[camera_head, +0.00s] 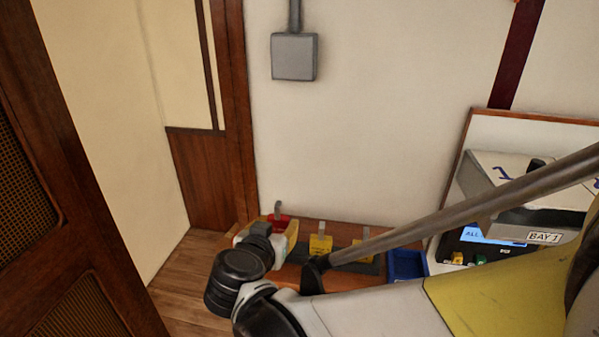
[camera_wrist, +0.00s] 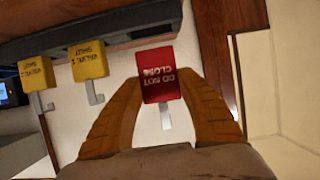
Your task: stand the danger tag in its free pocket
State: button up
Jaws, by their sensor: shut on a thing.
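The red danger tag (camera_wrist: 160,77), lettered "DO NOT CLOSE", is between the fingers of my gripper (camera_wrist: 159,68), which is shut on it. Its pale hook points toward the palm in the wrist view. The red tag (camera_head: 280,221) also shows in the head view, partly hidden by my gripper (camera_head: 272,235). The dark grey rack (camera_wrist: 120,37) runs beside the tag's far edge. I cannot tell whether that edge is in a pocket or just in front of it. Two yellow tags (camera_wrist: 36,74) (camera_wrist: 88,60) stand in the rack, to the left in the wrist view.
In the head view, a blue bin (camera_head: 408,264) stands right of the rack on the wooden shelf (camera_head: 345,228). A panel labelled BAY 1 (camera_head: 543,237) is at the right. A grey wall box (camera_head: 294,57) hangs above. My arm hides part of the shelf.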

jog(key=shift+w+d+f, duration=0.1)
jog(key=shift+w+f, duration=0.15)
jog(key=shift+w, duration=0.1)
notch_tip(320, 180, down, 4)
jog(key=shift+f, duration=0.1)
jog(key=shift+b, duration=0.3)
jog(key=o, duration=1.1)
